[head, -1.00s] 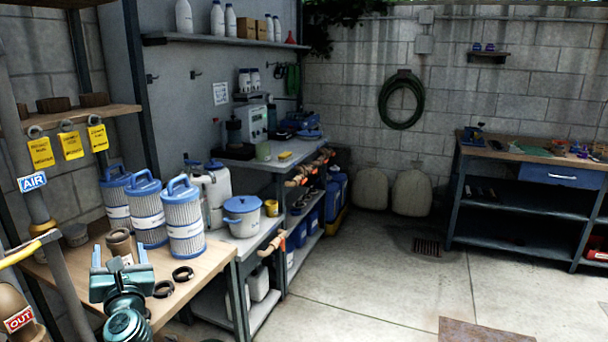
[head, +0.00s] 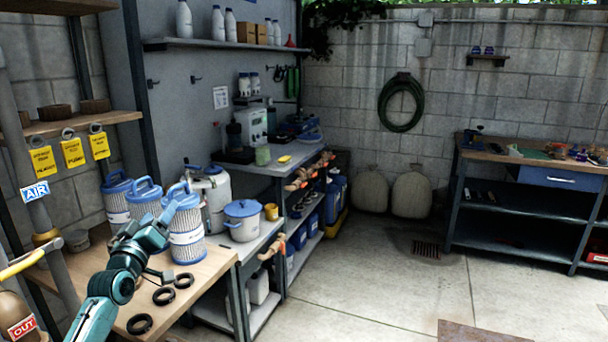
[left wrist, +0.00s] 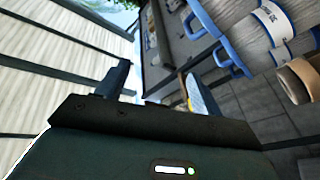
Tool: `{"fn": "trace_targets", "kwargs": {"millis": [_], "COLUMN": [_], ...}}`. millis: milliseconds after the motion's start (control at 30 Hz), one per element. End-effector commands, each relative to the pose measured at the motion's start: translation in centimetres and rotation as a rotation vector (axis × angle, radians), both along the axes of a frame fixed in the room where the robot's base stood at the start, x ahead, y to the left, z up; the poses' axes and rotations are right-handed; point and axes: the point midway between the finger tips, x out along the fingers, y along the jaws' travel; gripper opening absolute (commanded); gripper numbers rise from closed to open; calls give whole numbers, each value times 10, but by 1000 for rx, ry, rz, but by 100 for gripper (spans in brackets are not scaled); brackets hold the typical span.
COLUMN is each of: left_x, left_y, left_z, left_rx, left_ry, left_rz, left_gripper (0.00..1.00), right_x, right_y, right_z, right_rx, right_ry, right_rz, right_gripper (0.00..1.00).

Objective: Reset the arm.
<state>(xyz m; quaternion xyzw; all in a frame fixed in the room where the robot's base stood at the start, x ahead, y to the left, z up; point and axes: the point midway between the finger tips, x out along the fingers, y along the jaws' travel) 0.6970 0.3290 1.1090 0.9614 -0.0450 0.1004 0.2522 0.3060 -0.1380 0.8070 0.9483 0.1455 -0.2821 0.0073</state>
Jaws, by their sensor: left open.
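My left arm reaches in from the lower left in the head view. Its teal gripper (head: 156,220) is raised above the workbench (head: 203,262), in front of the blue-and-white filter cartridges (head: 187,238). The fingers are apart with nothing seen held between them. In the left wrist view the two dark fingers (left wrist: 153,85) stand apart with a clear gap. A filter cartridge (left wrist: 268,28) and a tan roll-shaped object (left wrist: 300,78) show at that view's right side. My right gripper is in neither view.
Black rings (head: 163,296) lie on the bench's front part. A blue-lidded white pot (head: 242,222) and yellow cup (head: 271,212) stand on the lower bench to the right. A pipe with an AIR label (head: 36,190) rises at the left. The concrete floor (head: 370,285) is open.

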Motion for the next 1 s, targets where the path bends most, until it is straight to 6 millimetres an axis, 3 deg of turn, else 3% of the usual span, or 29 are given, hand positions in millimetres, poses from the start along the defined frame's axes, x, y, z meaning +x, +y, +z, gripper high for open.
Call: {"fn": "trace_targets", "kwargs": {"millis": [100, 367, 400, 567, 767, 900, 1000], "left_x": [4, 1, -9, -44, -117, -197, -258], "left_y": [4, 29, 17, -16, -66, -108, -136], "left_z": [-22, -59, -80, -137, -217, -272, -297], "left_rx": [315, 866, 853, 850, 827, 781, 737], "left_ry": [106, 315, 327, 370, 447, 522, 577], "left_rz": [70, 210, 177, 94, -36, -148, -218], "left_gripper": [67, 67, 67, 67, 67, 67, 67], "right_x": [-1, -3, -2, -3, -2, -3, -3], "right_y": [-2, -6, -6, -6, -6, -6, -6], "right_z": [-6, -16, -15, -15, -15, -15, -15], "right_rx": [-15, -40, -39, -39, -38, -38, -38], "right_ry": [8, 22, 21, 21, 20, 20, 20], "right_rz": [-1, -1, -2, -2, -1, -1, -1], "right_gripper": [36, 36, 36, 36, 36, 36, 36]}}
